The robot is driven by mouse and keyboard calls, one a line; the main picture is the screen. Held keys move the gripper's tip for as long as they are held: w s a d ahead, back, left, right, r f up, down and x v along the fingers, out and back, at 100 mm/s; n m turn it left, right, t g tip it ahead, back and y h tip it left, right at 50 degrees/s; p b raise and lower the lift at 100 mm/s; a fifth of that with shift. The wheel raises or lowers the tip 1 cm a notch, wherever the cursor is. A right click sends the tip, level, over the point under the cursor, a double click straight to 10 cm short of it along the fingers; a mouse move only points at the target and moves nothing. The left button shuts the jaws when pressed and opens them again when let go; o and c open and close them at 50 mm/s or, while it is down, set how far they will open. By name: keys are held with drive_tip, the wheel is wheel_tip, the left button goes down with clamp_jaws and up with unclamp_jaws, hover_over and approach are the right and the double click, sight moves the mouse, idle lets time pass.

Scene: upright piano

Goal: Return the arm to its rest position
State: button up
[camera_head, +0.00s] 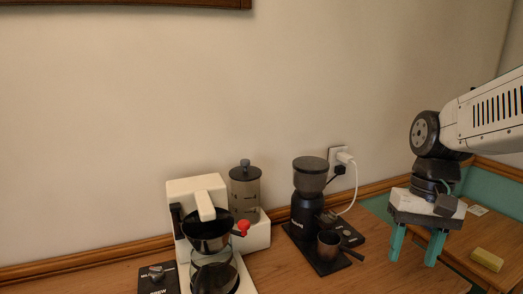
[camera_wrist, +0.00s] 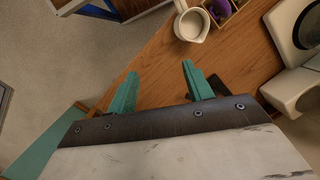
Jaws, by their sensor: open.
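My gripper (camera_head: 413,245) hangs from my arm at the right of the head view, pointing down. Its two green fingers are apart with nothing between them. In the wrist view my gripper (camera_wrist: 158,88) also shows open and empty, above the edge of the wooden counter (camera_wrist: 150,70) and the floor. It is to the right of the coffee grinder and apart from everything around it.
A black grinder (camera_head: 309,205) and a white coffee maker (camera_head: 256,236) stand on the counter along the wall. A white cord (camera_head: 352,185) runs from the wall outlet. A yellow block (camera_head: 487,259) lies at far right. A white mug (camera_wrist: 191,25) shows in the wrist view.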

drive_tip(key=s+r+n+t+h, duration=0.1)
drive_tip(key=s+n+t, duration=0.1)
drive_tip(key=s, duration=1)
drive_tip(key=shift+a+r+t, duration=0.35)
drive_tip(key=shift+a+t, duration=0.1)
drive_tip(key=shift+t, duration=0.25)
idle(0.5)
